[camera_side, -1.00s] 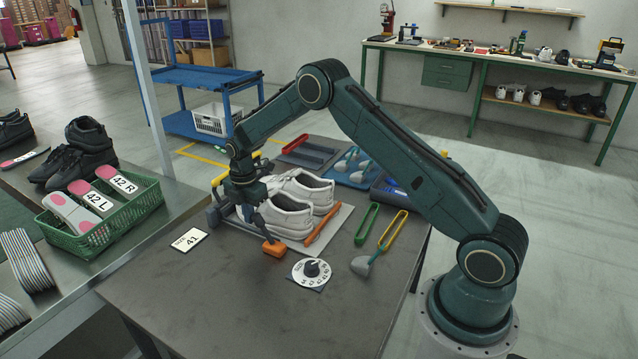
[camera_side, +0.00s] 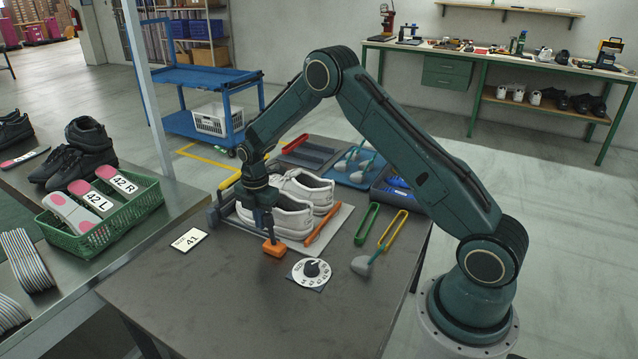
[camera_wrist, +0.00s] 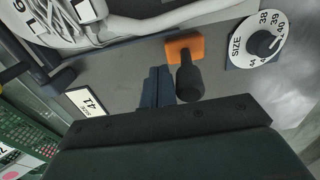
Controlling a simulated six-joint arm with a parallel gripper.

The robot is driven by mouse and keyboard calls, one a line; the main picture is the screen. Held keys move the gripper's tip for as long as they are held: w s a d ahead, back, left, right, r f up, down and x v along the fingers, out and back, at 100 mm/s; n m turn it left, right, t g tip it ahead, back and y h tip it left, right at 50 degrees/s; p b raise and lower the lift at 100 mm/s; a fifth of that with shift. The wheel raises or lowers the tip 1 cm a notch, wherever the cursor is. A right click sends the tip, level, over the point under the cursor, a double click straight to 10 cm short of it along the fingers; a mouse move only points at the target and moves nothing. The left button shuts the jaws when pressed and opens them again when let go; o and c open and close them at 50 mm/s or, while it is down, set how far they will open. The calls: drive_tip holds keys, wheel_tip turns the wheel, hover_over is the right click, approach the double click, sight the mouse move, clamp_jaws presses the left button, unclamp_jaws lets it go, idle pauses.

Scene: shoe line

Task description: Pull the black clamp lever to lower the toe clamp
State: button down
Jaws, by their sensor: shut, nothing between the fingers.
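The clamp lever is a black handle (camera_wrist: 189,82) rising from an orange block (camera_wrist: 184,47) in the wrist view. In the side view the orange block (camera_side: 274,248) sits in front of the shoes, and the lever is mostly lost against my gripper. My gripper (camera_wrist: 157,88) is shut and empty, its fingers just left of the black handle in the wrist view; I cannot tell whether they touch it. In the side view my gripper (camera_side: 265,226) is low, just above the orange block. A black fixture (camera_side: 213,216) stands at the shoes' left end; I cannot tell whether it is the toe clamp.
White shoes (camera_side: 302,190) lie on a grey plate behind the lever. A white size dial (camera_side: 312,272) is close on the right. A "41" card (camera_side: 188,241) lies to the left. Green and yellow tools (camera_side: 367,224) lie further right. The table front is clear.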

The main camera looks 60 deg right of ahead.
sight(268, 215)
drive_tip(key=shift+s, duration=1.85)
drive_tip(key=shift+w, duration=0.3)
drive_tip(key=shift+w, duration=0.45)
drive_tip(key=shift+r, duration=0.15)
drive_tip(key=shift+r, duration=4.35)
